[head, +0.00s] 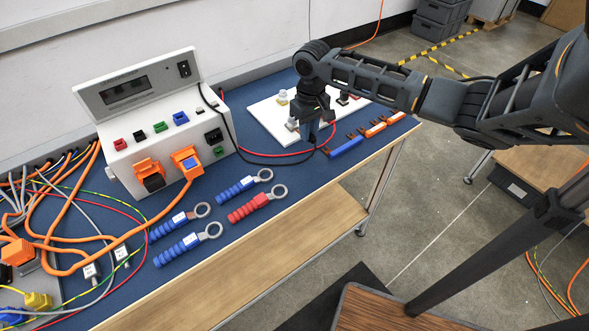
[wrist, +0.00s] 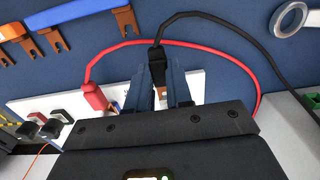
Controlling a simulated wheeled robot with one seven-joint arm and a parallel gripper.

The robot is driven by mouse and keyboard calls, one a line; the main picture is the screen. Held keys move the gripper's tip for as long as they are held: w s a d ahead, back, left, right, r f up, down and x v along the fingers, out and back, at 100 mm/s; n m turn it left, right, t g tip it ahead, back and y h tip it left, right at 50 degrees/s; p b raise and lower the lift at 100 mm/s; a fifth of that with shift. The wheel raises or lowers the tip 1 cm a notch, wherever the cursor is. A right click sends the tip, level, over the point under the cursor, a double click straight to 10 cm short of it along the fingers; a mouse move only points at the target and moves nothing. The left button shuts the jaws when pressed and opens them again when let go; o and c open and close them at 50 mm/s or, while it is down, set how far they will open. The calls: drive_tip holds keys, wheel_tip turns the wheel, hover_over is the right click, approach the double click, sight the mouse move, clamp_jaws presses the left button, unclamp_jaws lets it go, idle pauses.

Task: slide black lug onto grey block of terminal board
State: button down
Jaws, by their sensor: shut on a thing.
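My gripper (head: 312,130) is over the front part of the white terminal board (head: 262,112), pointing down. In the wrist view its two blue-grey fingers (wrist: 167,75) are shut on the black lug (wrist: 157,62), with the black cable running up from it. The fingers hide most of the lug's front end. A grey block (head: 292,124) shows on the board just left of the gripper in the head view. I cannot tell whether the lug touches the grey block.
A red lug (wrist: 95,97) on a red cable lies beside my fingers. Blue and orange fork pieces (head: 347,147) lie in front of the board. Ring-ended tools, including a red one (head: 255,203), lie nearer. The white instrument box (head: 150,115) stands left, joined to the black cable.

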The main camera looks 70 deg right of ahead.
drive_tip(key=shift+f+p, duration=0.2)
drive_tip(key=shift+p, duration=0.15)
drive_tip(key=shift+w+d, duration=0.1)
drive_tip(key=shift+w, duration=0.05)
idle(0.4)
drive_tip(key=shift+w+d, duration=0.25)
drive_tip(key=shift+w, duration=0.2)
drive_tip(key=shift+w, duration=0.1)
idle(0.3)
drive_tip(key=shift+w+d, duration=0.3)
drive_tip(key=shift+w, duration=0.1)
drive_tip(key=shift+w+d+f, duration=0.1)
drive_tip(key=shift+w+d, duration=0.1)
drive_tip(key=shift+w, duration=0.1)
idle(1.0)
drive_tip(key=c, duration=0.9)
unclamp_jaws()
drive_tip(key=shift+c, duration=0.2)
